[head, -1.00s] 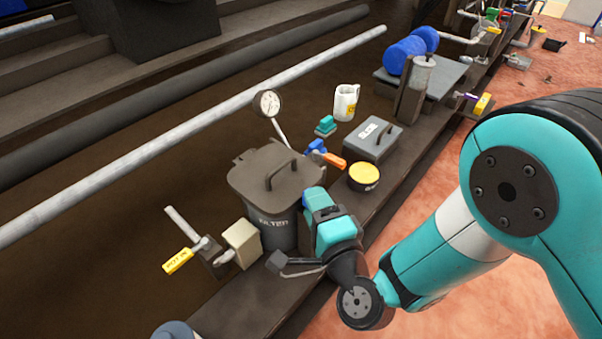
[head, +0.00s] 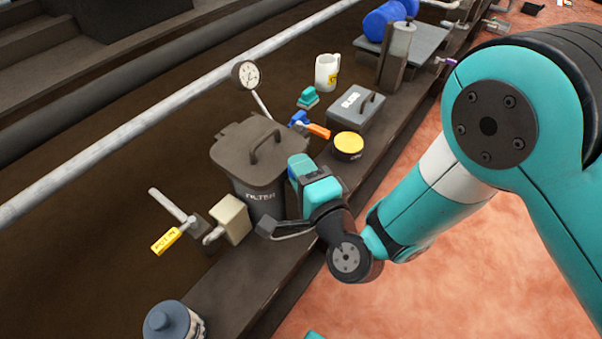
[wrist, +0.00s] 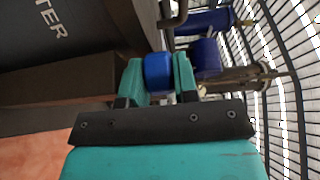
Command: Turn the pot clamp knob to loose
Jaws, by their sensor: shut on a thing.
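The filter pot (head: 252,181) is a dark grey bin-like vessel marked FILTER with a handled lid, on the ledge. My gripper (head: 301,168) is low against its right side in the head view. In the wrist view, my gripper (wrist: 158,88) has its two teal fingers on either side of a blue knob (wrist: 158,70), shut on it. The pot's dark side (wrist: 60,30), with part of its lettering, shows at upper left there. In the head view the knob is mostly hidden by the gripper. I cannot read the knob's setting.
A yellow-tagged valve (head: 166,240) and a beige box (head: 229,219) stand left of the pot. A gauge (head: 246,75), an orange-handled valve (head: 318,131), a yellow-topped tin (head: 348,144), a grey box (head: 356,106) and a mug (head: 327,72) stand beyond it. A blue-lidded jar (head: 172,318) is near.

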